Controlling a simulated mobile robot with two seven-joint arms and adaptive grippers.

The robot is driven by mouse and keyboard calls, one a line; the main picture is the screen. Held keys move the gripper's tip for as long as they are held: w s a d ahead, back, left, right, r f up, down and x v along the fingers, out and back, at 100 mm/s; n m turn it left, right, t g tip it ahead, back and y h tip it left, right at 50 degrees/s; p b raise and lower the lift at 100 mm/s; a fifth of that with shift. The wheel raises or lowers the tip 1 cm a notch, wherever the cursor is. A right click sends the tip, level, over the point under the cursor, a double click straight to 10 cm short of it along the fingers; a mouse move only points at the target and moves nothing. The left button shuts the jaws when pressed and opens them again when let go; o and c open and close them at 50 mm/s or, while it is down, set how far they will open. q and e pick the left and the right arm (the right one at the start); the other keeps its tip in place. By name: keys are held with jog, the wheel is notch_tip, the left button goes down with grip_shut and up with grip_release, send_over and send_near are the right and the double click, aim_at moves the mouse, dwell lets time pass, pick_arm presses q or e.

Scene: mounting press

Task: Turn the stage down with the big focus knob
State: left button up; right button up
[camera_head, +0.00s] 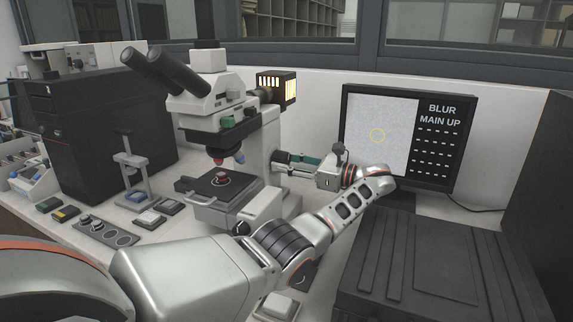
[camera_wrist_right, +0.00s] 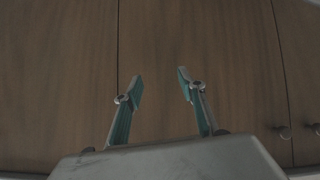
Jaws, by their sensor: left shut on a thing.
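The white microscope (camera_head: 258,143) stands on the bench in the head view, with its dark stage (camera_head: 222,184) under the objectives. A small round sample with a red ring (camera_head: 222,180) sits on the stage. My left gripper (camera_head: 280,162) reaches the microscope's right side and is shut on the big focus knob there. The monitor (camera_head: 397,140) shows a grey field with a yellow circle and the words "BLUR" and "MAIN UP". My right gripper (camera_wrist_right: 158,88) is open and empty in the right wrist view.
Wooden cabinet doors (camera_wrist_right: 200,45) face my right gripper. A black cabinet (camera_head: 90,125) and a small press stand (camera_head: 135,170) are left of the microscope. A large ribbed dark case (camera_head: 430,260) fills the front right. My left arm crosses the bench front.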

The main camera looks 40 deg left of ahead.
aim_at(273, 125)
pick_arm(q)
jog(key=n+b, duration=0.1)
jog(key=n, duration=0.2)
jog(key=shift+f, duration=0.15)
jog(key=shift+w+n+b, duration=0.1)
jog(key=shift+n+b, duration=0.45)
jog(key=shift+n, duration=0.25)
jog(key=shift+r, duration=0.2)
pick_arm(e)
jog(key=shift+w+d+f, duration=0.2)
jog(key=shift+f, duration=0.15)
jog(key=shift+w+d+f, duration=0.15)
jog(key=shift+f, duration=0.2)
pick_arm(q)
jog(key=shift+r+n, duration=0.1)
jog(key=shift+n, duration=0.3)
pick_arm(e)
jog(key=shift+s+f, duration=0.1)
pick_arm(q)
jog(key=o, duration=1.1)
pick_arm(e)
jog(key=shift+s, duration=0.1)
pick_arm(q)
notch_tip(273, 125, up, 10)
